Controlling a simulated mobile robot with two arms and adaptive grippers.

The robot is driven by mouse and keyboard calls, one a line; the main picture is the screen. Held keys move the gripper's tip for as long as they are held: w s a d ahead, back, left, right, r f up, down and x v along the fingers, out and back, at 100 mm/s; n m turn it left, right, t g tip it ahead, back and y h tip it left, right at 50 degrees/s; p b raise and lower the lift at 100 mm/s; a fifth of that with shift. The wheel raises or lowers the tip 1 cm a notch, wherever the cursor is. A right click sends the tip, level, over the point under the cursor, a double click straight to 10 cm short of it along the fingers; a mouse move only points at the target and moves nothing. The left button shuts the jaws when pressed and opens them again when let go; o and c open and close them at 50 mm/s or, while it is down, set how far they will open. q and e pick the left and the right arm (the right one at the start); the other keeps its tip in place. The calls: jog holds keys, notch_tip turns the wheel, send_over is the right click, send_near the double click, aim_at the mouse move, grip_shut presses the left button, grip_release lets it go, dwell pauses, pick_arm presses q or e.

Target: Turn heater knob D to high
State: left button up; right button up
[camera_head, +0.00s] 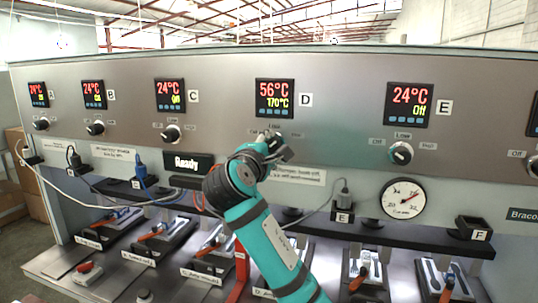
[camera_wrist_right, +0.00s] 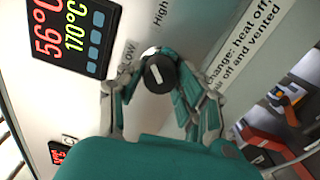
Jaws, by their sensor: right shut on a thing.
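Heater knob D is a dark round knob with a white mark (camera_wrist_right: 160,74) on the grey panel below display D. Display D (camera_head: 275,98) reads 56°C in red and 170°C in green; it also shows in the right wrist view (camera_wrist_right: 72,35). The labels "Low" and "High" stand beside the knob in the right wrist view. My right gripper (camera_head: 274,145) is at the knob, its fingers on either side of it and shut on it (camera_wrist_right: 158,82). In the head view the gripper hides most of the knob. My left gripper is not in view.
Displays A, B, C (camera_head: 170,95) read 24°C, as does E (camera_head: 407,104), each above its own knob. A "Ready" sign (camera_head: 188,163), a cable and a round dial (camera_head: 403,198) sit lower on the panel. Presses with orange handles (camera_head: 362,275) line the bench below.

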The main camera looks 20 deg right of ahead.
jog(key=shift+f+m+b, duration=0.15)
jog(key=shift+m+b, duration=0.45)
jog(key=shift+m, duration=1)
jog(key=o, duration=1.1)
jog(key=shift+o, duration=0.2)
jog(key=v, duration=1.2)
